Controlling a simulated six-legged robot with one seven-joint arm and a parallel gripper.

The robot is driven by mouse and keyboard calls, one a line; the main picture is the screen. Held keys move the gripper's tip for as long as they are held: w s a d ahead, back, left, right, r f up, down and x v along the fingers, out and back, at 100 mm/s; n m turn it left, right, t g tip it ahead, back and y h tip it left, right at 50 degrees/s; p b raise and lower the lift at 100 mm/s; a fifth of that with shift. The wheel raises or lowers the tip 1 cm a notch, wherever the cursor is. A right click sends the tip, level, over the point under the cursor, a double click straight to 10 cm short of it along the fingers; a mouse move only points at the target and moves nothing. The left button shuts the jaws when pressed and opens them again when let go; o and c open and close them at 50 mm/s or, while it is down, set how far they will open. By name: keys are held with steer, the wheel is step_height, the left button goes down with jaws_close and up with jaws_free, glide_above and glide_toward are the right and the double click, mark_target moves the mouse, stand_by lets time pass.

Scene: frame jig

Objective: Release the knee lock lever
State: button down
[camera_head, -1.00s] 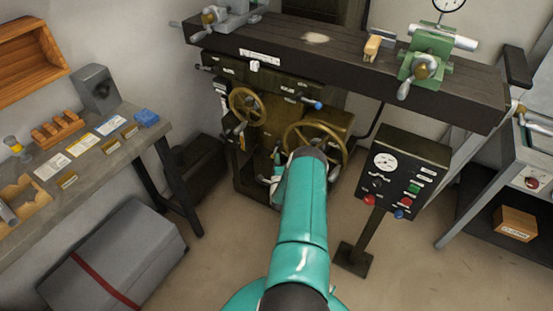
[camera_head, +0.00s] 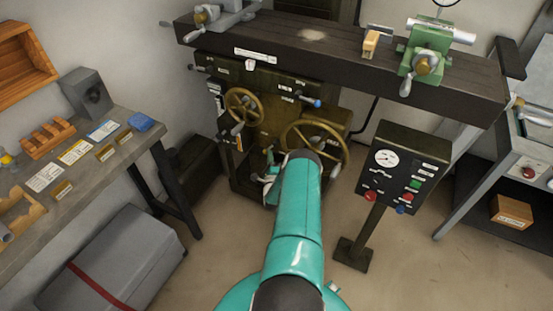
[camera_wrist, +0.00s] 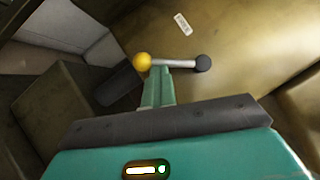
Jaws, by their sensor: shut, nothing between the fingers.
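In the wrist view a short lever (camera_wrist: 180,63) lies across, with a silver rod, a yellow ball at its left end and a dark ball at its right end. It is probably the knee lock lever, but no readable label names it. My gripper (camera_wrist: 158,72) has its teal fingers shut and empty. Their tips are right at the rod, just right of the yellow ball; I cannot tell whether they touch. In the head view my gripper (camera_head: 268,179) is low at the machine's front, partly hidden by my arm. The lever cannot be made out there.
A control pedestal (camera_head: 402,168) stands at right. A workbench (camera_head: 120,155) and a grey case (camera_head: 115,255) are at left. A small white label (camera_wrist: 183,24) is above the lever.

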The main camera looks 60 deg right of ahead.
steer(key=shift+w, duration=1.1)
steer(key=shift+w+a+r, duration=0.15)
steer(key=shift+w+r, duration=0.6)
steer(key=shift+r, duration=0.05)
steer(key=shift+w, duration=0.1)
steer(key=shift+a, duration=0.1)
glide_toward(264, 153)
step_height(264, 153, down, 5)
steer(key=w+a, duration=0.2)
steer(key=w, duration=0.1)
